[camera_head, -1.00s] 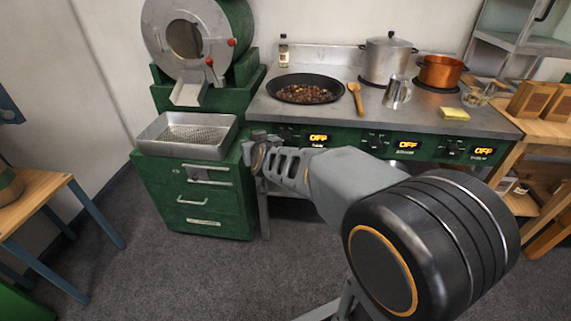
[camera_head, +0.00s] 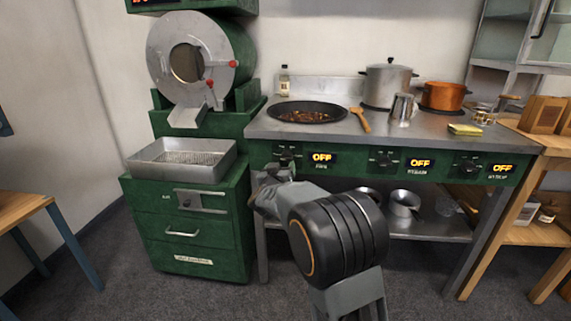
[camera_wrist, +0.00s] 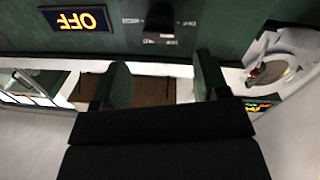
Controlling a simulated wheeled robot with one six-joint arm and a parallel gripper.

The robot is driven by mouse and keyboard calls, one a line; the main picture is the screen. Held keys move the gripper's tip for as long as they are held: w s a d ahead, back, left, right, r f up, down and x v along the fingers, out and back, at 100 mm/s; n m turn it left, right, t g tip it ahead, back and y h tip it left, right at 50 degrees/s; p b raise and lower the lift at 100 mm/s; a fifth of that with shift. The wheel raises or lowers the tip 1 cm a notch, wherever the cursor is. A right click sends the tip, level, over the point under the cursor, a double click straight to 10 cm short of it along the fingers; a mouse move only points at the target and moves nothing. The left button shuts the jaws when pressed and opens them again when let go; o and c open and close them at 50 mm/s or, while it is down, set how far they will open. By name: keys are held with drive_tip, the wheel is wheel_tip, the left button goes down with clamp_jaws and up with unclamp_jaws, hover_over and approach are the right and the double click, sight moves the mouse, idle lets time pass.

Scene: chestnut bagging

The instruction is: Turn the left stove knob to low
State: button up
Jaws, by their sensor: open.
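The left stove knob (camera_head: 286,155) sits on the green front panel of the stove (camera_head: 345,156), just left of a display (camera_head: 322,157) reading OFF. My gripper (camera_head: 272,172) is just below and slightly left of this knob in the head view. In the wrist view, which is upside down, the dark knob (camera_wrist: 161,18) shows at the top beside the OFF display (camera_wrist: 76,20). My gripper (camera_wrist: 160,78) has its two green-grey fingers spread with nothing between them. It looks apart from the knob.
A pan of chestnuts (camera_head: 308,112) stands on the stove above the knob. A green drawer cabinet (camera_head: 190,225) with a metal tray (camera_head: 180,172) stands close to the left of my gripper. Two further knobs, each with an OFF display, lie to the right. The floor in front is clear.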

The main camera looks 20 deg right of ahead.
sight(285, 159)
drive_tip(key=b+x, duration=0.1)
drive_tip(key=x, duration=0.6)
drive_tip(key=shift+w+d, duration=0.1)
drive_tip(key=shift+w, duration=0.05)
drive_tip(key=c, duration=0.9)
